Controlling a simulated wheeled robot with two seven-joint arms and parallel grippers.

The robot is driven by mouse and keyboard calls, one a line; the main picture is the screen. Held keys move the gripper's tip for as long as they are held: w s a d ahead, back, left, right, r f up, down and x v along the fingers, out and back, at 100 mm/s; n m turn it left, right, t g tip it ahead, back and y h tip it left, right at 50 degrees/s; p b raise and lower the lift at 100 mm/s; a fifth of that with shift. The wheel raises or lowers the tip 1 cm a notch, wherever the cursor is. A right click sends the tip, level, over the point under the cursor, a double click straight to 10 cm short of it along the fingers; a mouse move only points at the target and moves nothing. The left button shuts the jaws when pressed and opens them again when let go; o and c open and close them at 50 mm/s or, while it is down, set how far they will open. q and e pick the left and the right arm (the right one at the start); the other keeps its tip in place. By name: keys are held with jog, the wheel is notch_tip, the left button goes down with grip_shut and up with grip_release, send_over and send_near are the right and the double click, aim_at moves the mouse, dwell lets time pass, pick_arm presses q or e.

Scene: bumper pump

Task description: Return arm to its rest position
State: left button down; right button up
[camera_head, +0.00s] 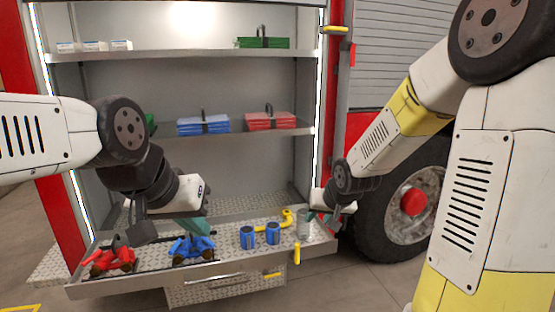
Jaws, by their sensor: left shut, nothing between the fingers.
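My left arm comes in from the left, bent downward in front of the open compartment. My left gripper (198,229) is shut and empty, with its teal fingers just above or in front of the blue object (192,247) on the pulled-out tray (190,279). My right arm reaches in from the right. My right gripper (322,216) is small and partly hidden by its wrist at the tray's right end, beside a grey cylinder (304,224). Its fingers are too small to tell open from shut.
A red object (110,259) and two blue cylinders (259,235) sit on the tray near a yellow curved piece (287,218). Shelves behind hold blue (203,125), red (270,120) and green (262,43) stacks. A large wheel (408,205) stands at right.

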jog(key=s+d+r, duration=0.1)
jog(key=s+r, duration=0.3)
jog(key=s, duration=0.3)
jog(key=s+r, duration=0.4)
jog(key=s, duration=0.4)
jog(key=s+d+r+g, duration=0.1)
jog(key=s+r, duration=0.4)
jog(key=s, duration=0.3)
jog(key=shift+d+n, duration=0.3)
jog(key=shift+w, duration=0.15)
dwell(3.5)
